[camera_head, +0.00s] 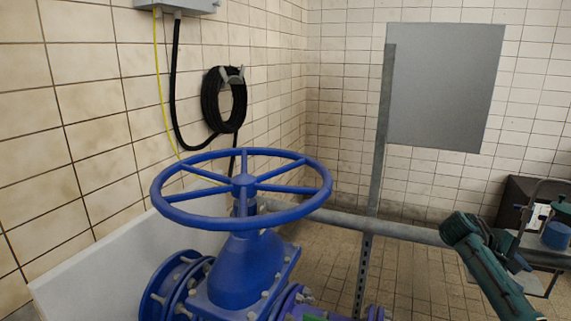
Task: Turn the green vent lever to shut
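A small green piece (314,317) shows at the bottom edge, beside the purple-blue flange of the valve. It may be part of the green vent lever, but most of it is cut off, so I cannot tell its position. My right arm comes in from the lower right, with a dark teal elbow-like part. My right gripper (518,264) seems to be the small dark part beside that arm, in front of the stand. Its fingers are too small and dark to tell open from shut. It is well to the right of the green piece. My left gripper is not in view.
A large blue handwheel (243,184) on a blue valve body (242,275) fills the middle. A grey horizontal pipe (385,225) and upright post (378,150) stand behind it. A stand with a blue container (556,236) is at right. Tiled floor (415,280) shows between.

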